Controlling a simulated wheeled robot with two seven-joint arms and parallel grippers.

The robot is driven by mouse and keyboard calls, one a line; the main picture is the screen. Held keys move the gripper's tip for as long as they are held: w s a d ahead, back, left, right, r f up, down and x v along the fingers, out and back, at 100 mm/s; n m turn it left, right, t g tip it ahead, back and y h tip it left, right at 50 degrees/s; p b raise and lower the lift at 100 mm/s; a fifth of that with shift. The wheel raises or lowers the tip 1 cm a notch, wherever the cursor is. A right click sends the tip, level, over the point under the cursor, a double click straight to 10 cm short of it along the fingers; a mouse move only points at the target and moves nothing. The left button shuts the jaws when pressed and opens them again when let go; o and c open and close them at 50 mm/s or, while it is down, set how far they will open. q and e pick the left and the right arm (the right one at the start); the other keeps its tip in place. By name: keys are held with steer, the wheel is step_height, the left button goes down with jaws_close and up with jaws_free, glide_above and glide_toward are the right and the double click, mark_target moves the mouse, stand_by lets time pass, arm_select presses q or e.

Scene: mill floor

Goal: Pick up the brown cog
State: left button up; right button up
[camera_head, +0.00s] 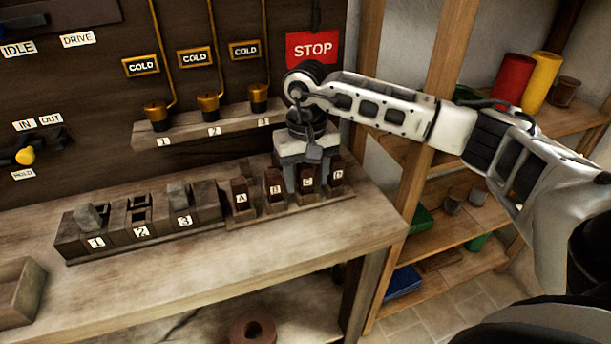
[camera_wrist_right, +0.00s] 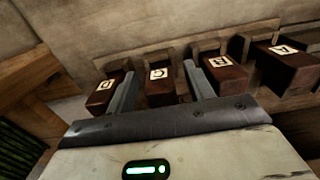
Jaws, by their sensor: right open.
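A brown round piece with a dark hole in its middle (camera_head: 253,328) lies low under the bench at the bottom edge of the head view. It is partly cut off, and I cannot tell whether it has teeth. My right gripper (camera_head: 306,186) is above the bench, well away from it, pointing down at a row of brown lettered blocks. In the right wrist view its open fingers (camera_wrist_right: 161,90) stand on either side of the block marked C (camera_wrist_right: 160,88), with a gap to it. My left gripper is not in view.
The block marked A (camera_head: 240,194) and its neighbours stand close beside the right fingers. Numbered slots (camera_head: 140,215) are left of them. A wooden tray (camera_head: 18,290) sits at the bench's left. Shelves (camera_head: 450,240) stand at right. The bench front (camera_head: 230,265) is bare.

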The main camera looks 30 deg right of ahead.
steer(key=shift+f, duration=0.15)
steer(key=c, duration=1)
steer(key=shift+c, duration=0.2)
